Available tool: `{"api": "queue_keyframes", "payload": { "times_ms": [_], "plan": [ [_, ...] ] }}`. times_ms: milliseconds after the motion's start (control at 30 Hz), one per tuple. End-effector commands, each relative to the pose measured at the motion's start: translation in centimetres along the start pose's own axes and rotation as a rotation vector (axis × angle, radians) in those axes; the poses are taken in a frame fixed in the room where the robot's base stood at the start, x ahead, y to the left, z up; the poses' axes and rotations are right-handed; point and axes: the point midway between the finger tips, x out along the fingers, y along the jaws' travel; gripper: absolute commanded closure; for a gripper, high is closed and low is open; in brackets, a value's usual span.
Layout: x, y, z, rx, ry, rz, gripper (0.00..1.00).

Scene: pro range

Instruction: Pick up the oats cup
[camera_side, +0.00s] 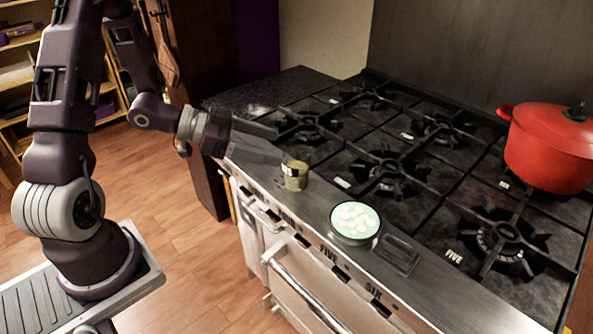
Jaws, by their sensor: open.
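A small cup (294,176) with a tan body and a dark and white marking near its top stands upright on the steel front ledge of the stove; I take it as the oats cup. My gripper (281,145) is open, its two dark fingers pointing right toward the cup. The nearer finger's tip ends close to the cup's upper left side; I cannot tell whether it touches. The farther finger lies behind and above, over the stove edge. No object shows between the fingers.
Black burner grates (386,172) fill the stovetop behind. A red lidded pot (549,150) stands at the far right.

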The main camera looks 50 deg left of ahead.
Motion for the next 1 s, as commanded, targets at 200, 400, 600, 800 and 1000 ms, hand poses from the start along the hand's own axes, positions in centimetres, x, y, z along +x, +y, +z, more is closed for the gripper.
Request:
{"api": "queue_keyframes", "payload": {
  "times_ms": [200, 400, 600, 800, 1000],
  "plan": [
    [2.2, -0.1, 4.8, 0.002, 0.0, 0.003, 0.27],
    [4.8, 0.0, 5.2, 0.007, -0.001, 0.005, 0.27],
    [8.4, 0.0, 5.5, 0.009, 0.0, 0.004, 0.27],
    [9.2, -0.1, 5.5, 0.008, 0.0, 0.001, 0.27],
    [9.2, -0.1, 5.5, 0.007, 0.0, 0.001, 0.49]
  ]
}}
